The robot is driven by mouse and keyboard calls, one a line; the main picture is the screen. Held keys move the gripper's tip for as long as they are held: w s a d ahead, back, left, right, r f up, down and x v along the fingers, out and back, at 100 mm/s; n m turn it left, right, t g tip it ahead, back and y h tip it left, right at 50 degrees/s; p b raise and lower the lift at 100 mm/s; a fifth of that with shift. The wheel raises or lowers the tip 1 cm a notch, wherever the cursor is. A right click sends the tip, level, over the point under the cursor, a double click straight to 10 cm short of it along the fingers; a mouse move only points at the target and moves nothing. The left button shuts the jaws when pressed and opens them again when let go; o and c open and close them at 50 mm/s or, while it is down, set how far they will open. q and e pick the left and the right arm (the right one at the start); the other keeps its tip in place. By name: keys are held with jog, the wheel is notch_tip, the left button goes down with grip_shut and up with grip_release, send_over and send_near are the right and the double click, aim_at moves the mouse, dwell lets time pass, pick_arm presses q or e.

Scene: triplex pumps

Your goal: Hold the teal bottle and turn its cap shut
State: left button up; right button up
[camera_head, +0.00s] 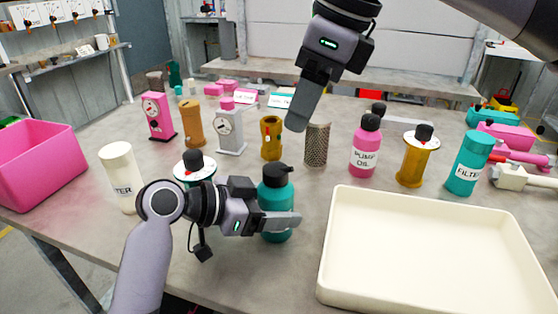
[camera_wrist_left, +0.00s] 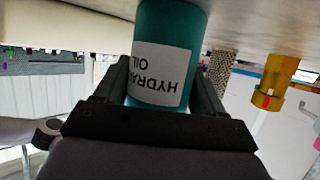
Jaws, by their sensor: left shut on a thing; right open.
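The teal bottle (camera_head: 277,195) stands upright on the table in the head view, with a black cap (camera_head: 277,172) on its top. In the left wrist view the teal bottle (camera_wrist_left: 166,55) appears upside down with a white "HYDRAULIC OIL" label, partly hidden by the fingers. My left gripper (camera_head: 280,222) is shut on the bottle's body from the left; it also shows in the left wrist view (camera_wrist_left: 165,95). My right gripper (camera_head: 300,118) hangs above and beyond the bottle, holding nothing and apart from the cap. Its jaw gap is hard to see from this side.
A cream tray (camera_head: 327,262) lies close to the right of the bottle. A white filter (camera_head: 120,178) and a black-knobbed gauge (camera_head: 194,168) stand to the left. Behind stand a perforated cylinder (camera_head: 317,144), a pink pump oil bottle (camera_head: 366,148) and a yellow part (camera_head: 271,138).

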aim_at(276, 168)
jog(key=a+f+m, duration=0.1)
jog(key=f, duration=0.2)
jog(key=w+a+f+m, duration=0.1)
jog(key=f, duration=0.3)
jog(key=a+f+m, duration=0.1)
jog(key=f, duration=0.3)
jog(key=shift+w+a+y, duration=0.2)
jog(key=shift+w+y, duration=0.05)
jog(key=shift+y, duration=0.15)
jog(key=c, duration=0.8)
